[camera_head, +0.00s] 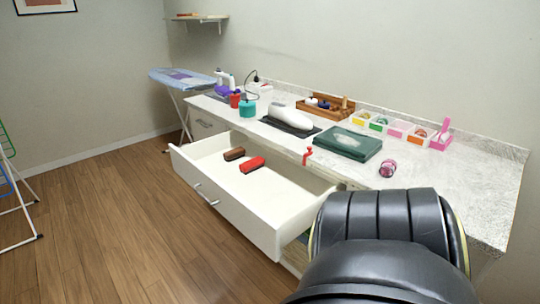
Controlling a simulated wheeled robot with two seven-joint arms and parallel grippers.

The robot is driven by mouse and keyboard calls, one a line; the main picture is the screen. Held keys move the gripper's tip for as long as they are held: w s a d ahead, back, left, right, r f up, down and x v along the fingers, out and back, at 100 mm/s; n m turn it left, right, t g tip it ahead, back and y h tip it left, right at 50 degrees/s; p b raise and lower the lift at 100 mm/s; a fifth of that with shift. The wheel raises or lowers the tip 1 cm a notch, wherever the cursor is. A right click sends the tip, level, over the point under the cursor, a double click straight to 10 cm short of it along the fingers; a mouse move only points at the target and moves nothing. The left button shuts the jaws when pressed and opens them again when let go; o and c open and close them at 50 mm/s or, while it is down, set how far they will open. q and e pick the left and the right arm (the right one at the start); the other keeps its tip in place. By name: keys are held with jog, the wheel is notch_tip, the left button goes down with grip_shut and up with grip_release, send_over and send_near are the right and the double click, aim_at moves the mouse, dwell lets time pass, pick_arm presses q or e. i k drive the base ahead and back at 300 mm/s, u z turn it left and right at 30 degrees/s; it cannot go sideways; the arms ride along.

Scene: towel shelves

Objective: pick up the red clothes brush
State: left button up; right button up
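The red clothes brush (252,165) lies in the open white drawer (262,212), on its floor near the back. A brown brush (234,154) lies just to its left and further back, apart from it. Neither of my grippers is in view. A large black link of my own arm fills the bottom right and hides part of the counter front and the drawer's right end.
The counter (450,190) carries a green case (345,144), a white appliance on a dark mat (291,118), a wooden caddy (325,107) and a pink roll (388,168). An ironing board (182,78) stands at the far left. The wooden floor before the drawer is clear.

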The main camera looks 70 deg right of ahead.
aim_at(245, 168)
jog(key=z, duration=1.55)
